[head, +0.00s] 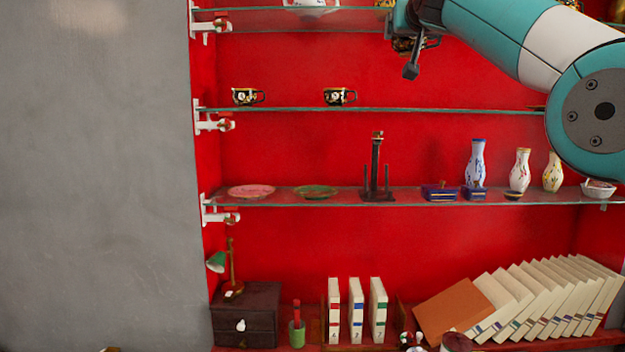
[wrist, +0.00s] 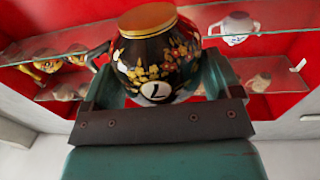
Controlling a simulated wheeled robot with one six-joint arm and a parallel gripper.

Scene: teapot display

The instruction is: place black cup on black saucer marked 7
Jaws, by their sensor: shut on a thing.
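My gripper (wrist: 158,78) is shut on a black cup (wrist: 152,58) with gold flowers and a gold round end, one finger on each side. A white disc on its side bears a mark like an upside-down 7. The wrist picture looks turned over. In the head view my gripper (head: 411,45) is near the top shelf, partly cut off by my arm, and the held cup is mostly hidden. Two other black cups, a left one (head: 246,96) and a right one (head: 340,96), stand on the shelf below. I cannot make out a black saucer marked 7.
The glass shelf (head: 290,109) has free room right of the two cups. The lower shelf holds a pink plate (head: 252,191), a green plate (head: 316,192), a dark stand (head: 376,170) and several vases. Books (head: 540,295) lean at the bottom. A grey wall (head: 95,180) is left.

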